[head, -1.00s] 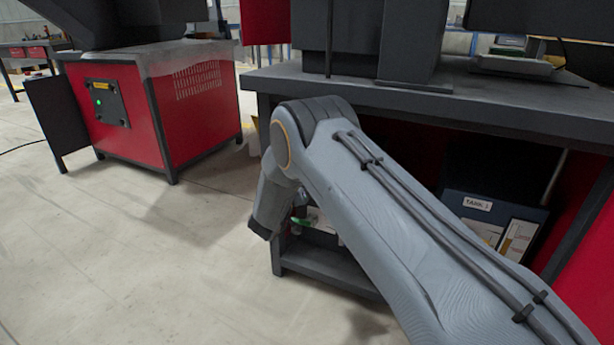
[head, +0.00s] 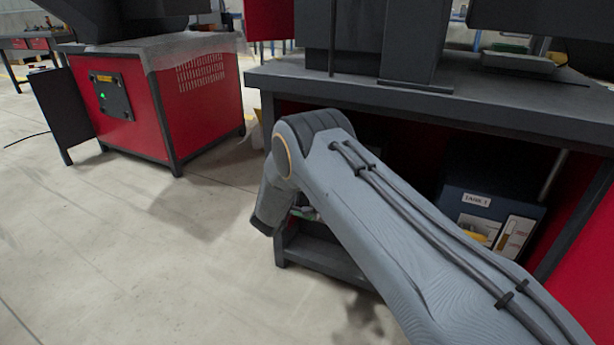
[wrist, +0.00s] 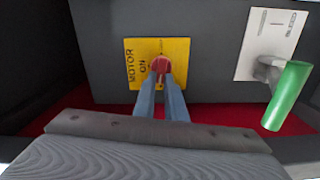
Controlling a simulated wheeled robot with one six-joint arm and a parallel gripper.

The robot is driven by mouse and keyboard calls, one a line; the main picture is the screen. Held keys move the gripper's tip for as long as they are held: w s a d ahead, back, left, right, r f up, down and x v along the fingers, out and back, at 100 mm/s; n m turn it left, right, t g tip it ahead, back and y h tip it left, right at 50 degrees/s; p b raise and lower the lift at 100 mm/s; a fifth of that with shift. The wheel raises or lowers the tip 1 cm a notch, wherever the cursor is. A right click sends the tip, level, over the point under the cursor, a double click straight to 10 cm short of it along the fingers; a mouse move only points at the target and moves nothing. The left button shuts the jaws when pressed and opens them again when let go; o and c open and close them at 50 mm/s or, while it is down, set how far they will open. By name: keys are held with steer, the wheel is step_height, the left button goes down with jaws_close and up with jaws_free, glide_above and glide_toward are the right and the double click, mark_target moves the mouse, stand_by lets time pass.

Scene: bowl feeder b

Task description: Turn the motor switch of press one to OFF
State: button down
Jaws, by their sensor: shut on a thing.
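In the wrist view a yellow plate (wrist: 182,52) on a dark panel reads MOTOR and ON, with its lettering turned sideways. A red switch knob (wrist: 161,66) sits on the plate. My gripper (wrist: 161,82) has its two fingers closed around the red knob. The fingers hide part of the knob and the lower part of the plate, so any other marking there is covered. I cannot clearly read which mark the knob points to. In the head view my arm hides the gripper and the switch.
In the head view a dark bench (head: 480,98) stands over a box marked TANK 1 (head: 470,212). A red cabinet (head: 125,130) stands at left, with open floor between.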

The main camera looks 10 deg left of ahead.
steer(key=shift+f+n, duration=0.15)
steer(key=shift+n, duration=0.65)
steer(key=c, duration=1.8)
jaws_free()
steer(key=shift+s, duration=0.1)
steer(key=p+v, duration=0.2)
steer(key=v, duration=0.5)
steer(key=shift+s, duration=0.3)
steer(key=shift+a, duration=0.15)
